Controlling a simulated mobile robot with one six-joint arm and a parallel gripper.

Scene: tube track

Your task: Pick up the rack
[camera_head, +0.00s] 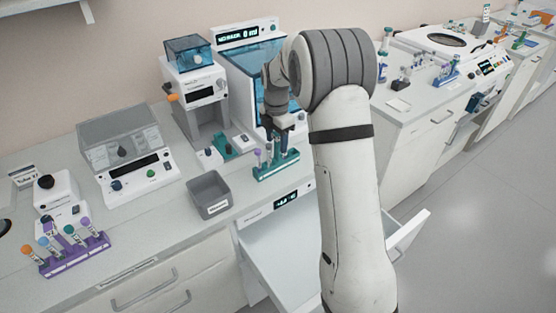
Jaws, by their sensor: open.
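A green rack (277,167) stands on the counter in front of the blue-windowed machine and holds a few tubes, one with a purple cap. My gripper (277,138) is open and points down at the rack from just above. Its fingers are dark and small here, and I cannot tell whether they touch the rack or a tube. A purple rack (75,257) with several capped tubes stands at the front left of the counter. A blue rack (446,78) with tubes stands on the far right counter.
A grey open bin (210,196) stands left of the green rack. The blue-windowed machine (250,62) stands close behind my gripper. A drawer (411,235) is open at the lower right, partly behind my arm. Bare counter lies between the bin and the purple rack.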

